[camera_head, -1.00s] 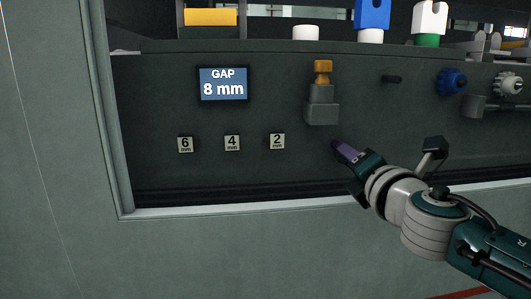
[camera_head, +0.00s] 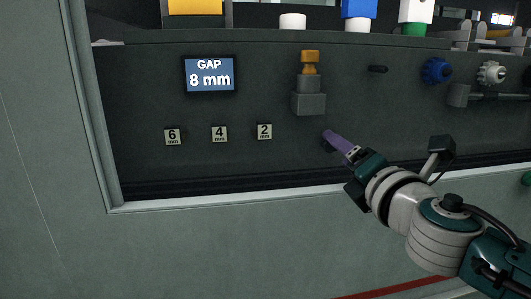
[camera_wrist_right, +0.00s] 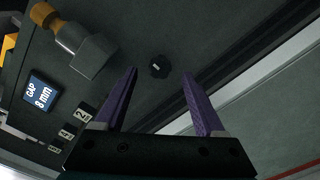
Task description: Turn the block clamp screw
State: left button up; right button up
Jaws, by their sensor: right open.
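A grey stepped block (camera_head: 309,103) with a brass-coloured knob (camera_head: 310,57) on top is mounted on the dark panel. Both also show at upper left in the right wrist view, the block (camera_wrist_right: 92,56) and the knob (camera_wrist_right: 45,14). A small round black screw head (camera_wrist_right: 159,66) with a pale mark sits on the panel; I cannot tell for sure that it is the clamp screw. My right gripper (camera_head: 330,140) is at the panel, below and right of the block. In the wrist view its purple fingers (camera_wrist_right: 163,88) are apart and empty, with the screw head beyond and between them.
A display (camera_head: 209,75) reads GAP 8 mm. Labels 6, 4 and 2 mm (camera_head: 264,131) line the panel. A blue knob (camera_head: 436,70), a white knob (camera_head: 491,73) and a black peg (camera_head: 378,69) stick out at right. A pale frame (camera_head: 220,200) edges the panel below.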

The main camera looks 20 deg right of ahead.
jog(key=v, duration=0.6)
dwell(0.3)
jog(key=s+r+m+g+h+p, duration=0.3)
jog(key=s+r+m+g+p, duration=0.5)
jog(key=r+m+p, duration=1.05)
jog(key=s+a+r+m+g+y+p, duration=0.1)
jog(key=s+a+r+g+y+p, duration=0.25)
jog(key=s+a+r+p, duration=0.6)
jog(key=s+a+r+m+g+y+p, duration=0.3)
jog(key=s+p, duration=0.4)
jog(key=p, duration=0.8)
notch_tip(320, 180, up, 35)
jog(key=d+n+p, duration=0.1)
jog(key=p, duration=3.3)
jog(key=shift+w+y+p, duration=0.35)
jog(key=shift+w+p, duration=0.05)
